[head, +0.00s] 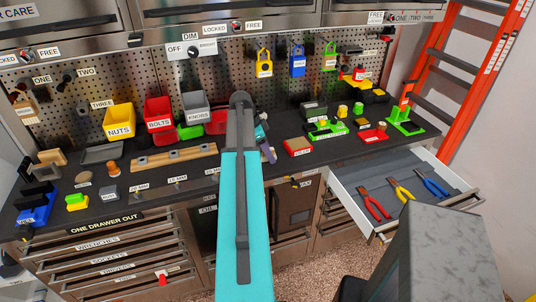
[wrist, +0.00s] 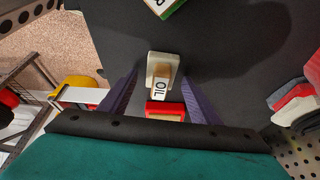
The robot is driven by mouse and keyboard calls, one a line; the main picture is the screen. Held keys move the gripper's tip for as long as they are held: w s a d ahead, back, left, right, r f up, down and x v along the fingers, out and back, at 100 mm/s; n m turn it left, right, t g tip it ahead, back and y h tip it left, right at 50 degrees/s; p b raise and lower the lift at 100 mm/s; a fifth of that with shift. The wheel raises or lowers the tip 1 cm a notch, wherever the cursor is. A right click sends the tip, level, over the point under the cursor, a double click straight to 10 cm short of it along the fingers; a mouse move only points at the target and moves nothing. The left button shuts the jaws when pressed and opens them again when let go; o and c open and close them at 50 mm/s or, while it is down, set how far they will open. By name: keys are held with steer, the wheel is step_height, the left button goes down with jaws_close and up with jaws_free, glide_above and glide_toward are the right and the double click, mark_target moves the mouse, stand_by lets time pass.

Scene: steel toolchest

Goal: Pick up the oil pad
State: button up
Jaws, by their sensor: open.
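The oil pad (wrist: 163,68) is a small cream block with a tag reading OIL, on the dark worktop in the wrist view. My gripper (wrist: 161,72) is open, with one purple finger to each side of the pad. A gap shows between each finger and the pad, and nothing is held. A red piece (wrist: 165,108) shows just below the OIL tag, nearer my palm. I cannot make out the pad in the head view, where my turquoise arm covers part of the bench. The gripper (head: 265,140) shows only partly there, beside the arm.
A red box (head: 298,146) and green trays (head: 327,129) stand right of my arm. A drawer (head: 384,226) is open at right with several pliers. Yellow (head: 119,119), red and grey bins stand at left before the pegboard. A green-edged block (wrist: 165,5) lies beyond the pad.

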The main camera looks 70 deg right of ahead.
stand_by(0.4)
steer(key=c, duration=1.1)
steer(key=shift+r, duration=0.25)
steer(key=shift+r+b, duration=0.9)
steer(key=shift+r, duration=0.4)
steer(key=shift+s+a+r, duration=0.15)
steer(key=shift+r, duration=0.05)
steer(key=s+a+b, duration=0.1)
steer(key=s+a, duration=0.2)
steer(key=a, duration=0.1)
steer(key=s+a+r+b, duration=0.1)
steer(key=s+a+b, duration=0.1)
steer(key=s+a, duration=0.1)
steer(key=s+a+b, duration=0.1)
steer(key=s+a, duration=0.3)
steer(key=a, duration=0.1)
steer(key=shift+r+b, duration=0.3)
steer(key=shift+d, duration=0.1)
steer(key=o, duration=0.5)
steer(key=c, duration=0.4)
